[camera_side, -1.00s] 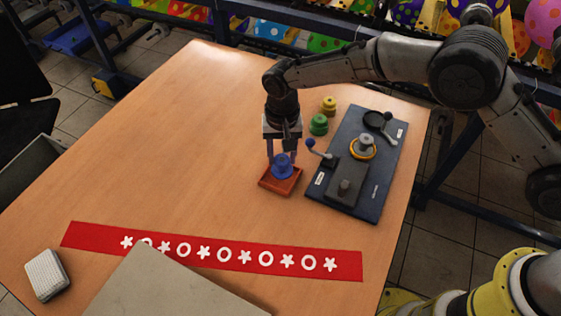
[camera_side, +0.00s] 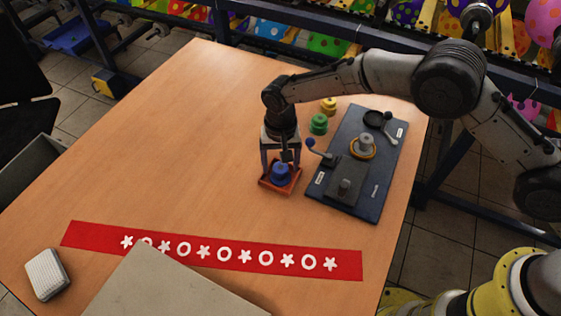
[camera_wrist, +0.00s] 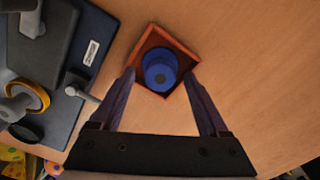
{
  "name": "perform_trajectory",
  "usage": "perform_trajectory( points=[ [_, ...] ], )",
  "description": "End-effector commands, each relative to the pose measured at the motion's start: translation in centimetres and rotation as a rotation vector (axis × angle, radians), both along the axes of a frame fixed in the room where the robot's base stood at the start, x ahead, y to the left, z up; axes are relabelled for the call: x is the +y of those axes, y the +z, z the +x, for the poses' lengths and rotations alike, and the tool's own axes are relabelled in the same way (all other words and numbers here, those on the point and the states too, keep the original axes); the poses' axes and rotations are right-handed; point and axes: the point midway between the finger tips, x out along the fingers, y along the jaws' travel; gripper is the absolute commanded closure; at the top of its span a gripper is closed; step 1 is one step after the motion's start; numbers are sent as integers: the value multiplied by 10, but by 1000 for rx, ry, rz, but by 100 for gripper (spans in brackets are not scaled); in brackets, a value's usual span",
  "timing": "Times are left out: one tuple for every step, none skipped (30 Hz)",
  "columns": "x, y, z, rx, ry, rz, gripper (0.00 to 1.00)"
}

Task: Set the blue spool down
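The blue spool (camera_side: 281,172) sits upright in a small red-brown square tray (camera_side: 265,185) on the table. The spool (camera_wrist: 159,70) also shows inside the tray (camera_wrist: 184,93) in the wrist view. My gripper (camera_side: 279,176) is above the tray with its fingers pointing down on either side of the spool. In the wrist view my gripper (camera_wrist: 168,76) has its two fingers spread wide, with clear gaps between them and the spool.
A dark machine plate (camera_side: 365,203) with a lever, posts and a yellow ring (camera_side: 362,147) stands right of the tray. Green (camera_side: 318,124) and yellow (camera_side: 329,106) spools stand behind. A red printed banner (camera_side: 90,236) lies in front.

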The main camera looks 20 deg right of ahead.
Motion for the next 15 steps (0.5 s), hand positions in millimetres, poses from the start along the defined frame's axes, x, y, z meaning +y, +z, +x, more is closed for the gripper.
perform_trajectory(
  points=[
    [0,0,0,0,0,0,22],
    [0,0,0,0,0,0,22],
    [0,0,0,0,0,0,22],
    [0,0,0,0,0,0,22],
    [0,0,0,0,0,0,22],
    [0,1,0,0,0,0,22],
    [0,3,0,0,0,0,22],
    [0,5,0,0,0,1,22],
    [0,9,0,-1,0,1,22],
    [0,12,1,-2,0,1,22],
    [0,16,1,-3,0,2,22],
    [0,23,1,-3,0,2,22],
    [1,29,1,-4,0,2,22],
    [1,35,1,-4,0,3,22],
    [1,43,1,-3,0,2,22]
  ],
)
